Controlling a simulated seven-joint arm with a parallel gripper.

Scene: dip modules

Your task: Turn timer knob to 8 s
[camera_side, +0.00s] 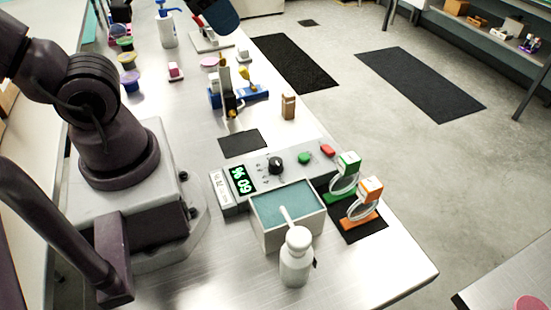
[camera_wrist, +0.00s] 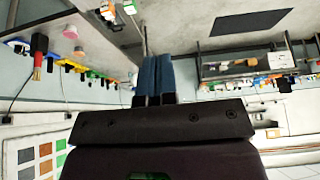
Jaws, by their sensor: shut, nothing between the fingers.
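The timer box (camera_side: 218,189) is a grey control panel on the metal table in the side view. It has a black knob (camera_side: 276,165) with small marks around it, and a display (camera_side: 241,180) with green digits seen at an angle. The knob pointer's exact setting is too small to read. My gripper (camera_wrist: 154,62) shows in the wrist view with its two blue fingers together, shut and empty. In the side view, a dark blue shape at the top edge may be part of it, well away from the knob. I cannot pick out the timer in the wrist view.
A green button (camera_side: 304,158) and a red button (camera_side: 327,151) sit right of the knob. An open box with a teal inside (camera_side: 262,236) and a white bottle (camera_side: 297,262) stand in front. Green (camera_side: 347,162) and orange (camera_side: 370,190) ring-shaped holders are at the right.

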